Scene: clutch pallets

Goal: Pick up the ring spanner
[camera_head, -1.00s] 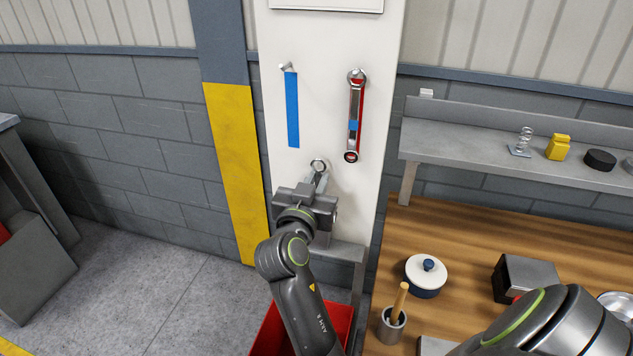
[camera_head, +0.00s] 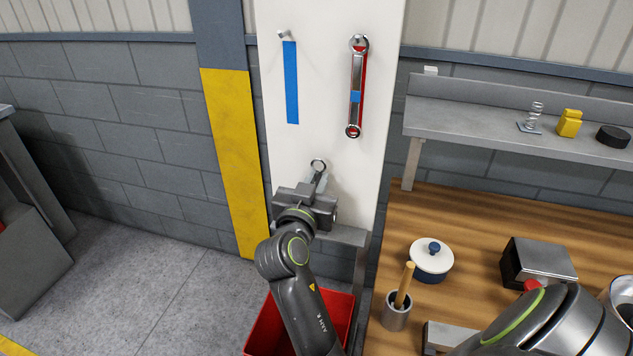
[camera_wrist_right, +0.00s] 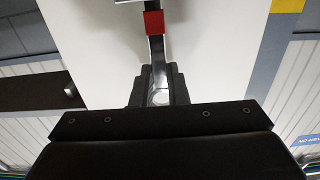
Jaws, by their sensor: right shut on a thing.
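My right gripper (camera_head: 312,195) is in front of the white panel, below the hanging tools. It is shut on a metal ring spanner (camera_head: 319,168), whose ring end sticks up above the fingers. A second spanner (camera_head: 357,72) with a blue band hangs on the panel over a red outline. My left gripper is not in view.
A peg (camera_head: 284,34) with an empty blue outline (camera_head: 290,85) is left of the hanging spanner. A red bin (camera_head: 263,325) stands below. The wooden bench (camera_head: 470,240) at right holds a lidded pot (camera_head: 431,263) and a cup (camera_head: 396,314); a grey shelf (camera_head: 480,122) stands above.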

